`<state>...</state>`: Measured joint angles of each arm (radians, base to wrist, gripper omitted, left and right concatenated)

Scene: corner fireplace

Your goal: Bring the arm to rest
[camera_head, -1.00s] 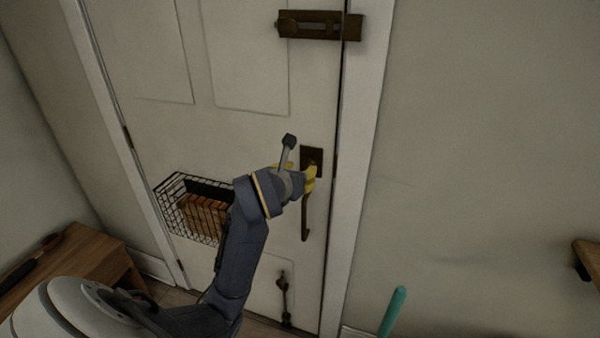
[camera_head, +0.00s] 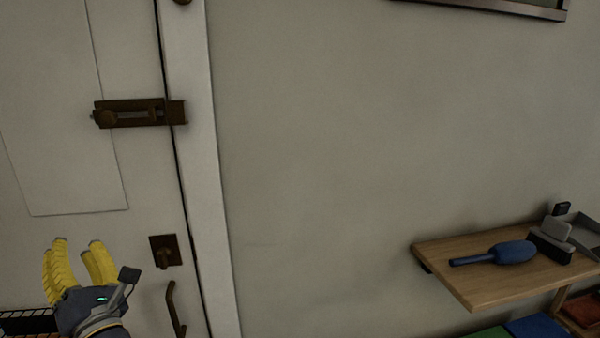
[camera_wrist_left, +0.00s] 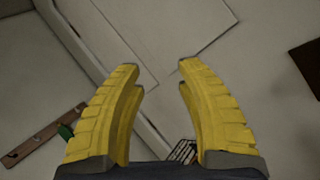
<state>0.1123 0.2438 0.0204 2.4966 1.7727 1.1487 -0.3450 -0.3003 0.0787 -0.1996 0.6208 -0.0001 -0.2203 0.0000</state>
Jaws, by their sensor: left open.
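My left gripper (camera_head: 78,262) has yellow fingers and is raised at the lower left of the head view, in front of the white door (camera_head: 70,150). Its fingers point up and stand apart with nothing between them. In the left wrist view the two fingers (camera_wrist_left: 158,75) are spread, with the door's pale panels beyond them. The dark door handle (camera_head: 174,308) and its square plate (camera_head: 166,251) are to the right of the gripper in the head view. My right gripper does not show.
A brown slide bolt (camera_head: 138,112) is on the door above. A wooden shelf (camera_head: 490,290) at the right holds a blue brush (camera_head: 497,253) and a dark item. A wire basket (camera_head: 22,322) shows partly at lower left. The wall between door and shelf is bare.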

